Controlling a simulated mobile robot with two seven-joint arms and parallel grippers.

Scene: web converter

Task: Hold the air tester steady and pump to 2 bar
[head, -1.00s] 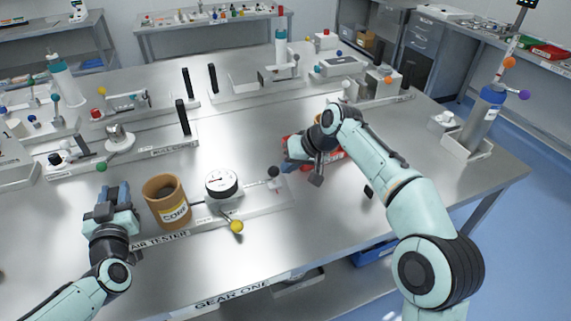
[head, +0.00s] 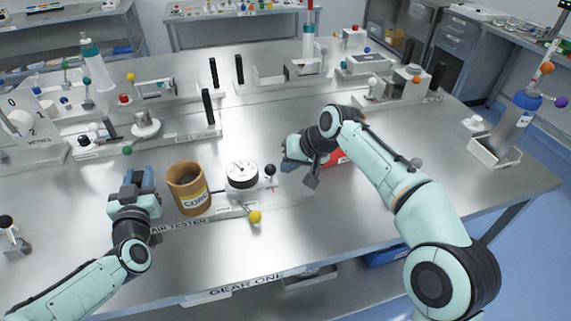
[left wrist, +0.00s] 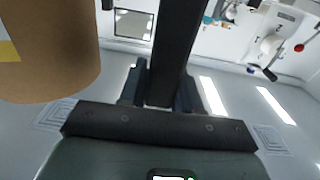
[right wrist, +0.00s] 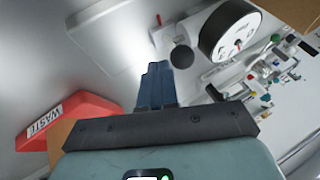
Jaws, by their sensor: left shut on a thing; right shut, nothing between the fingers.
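The air tester (head: 178,224) lies along the bench's front, with a white round gauge (head: 243,175). Its needle is too small to read; the gauge also shows in the right wrist view (right wrist: 230,32). A black knob (head: 270,170) stands just right of the gauge, and shows in the right wrist view (right wrist: 181,57). A yellow knob (head: 255,216) sits in front. My left gripper (head: 139,178) is shut on a dark upright bar (left wrist: 172,50) left of the brown CORE cup (head: 188,195). My right gripper (head: 287,158) is shut and empty beside the black knob; contact is unclear.
A red WASTE bin (right wrist: 70,118) stands near my right gripper, partly hidden behind it in the head view. Racks with black posts (head: 207,107) stand behind the tester. A blue-topped bottle (head: 514,122) is at the far right.

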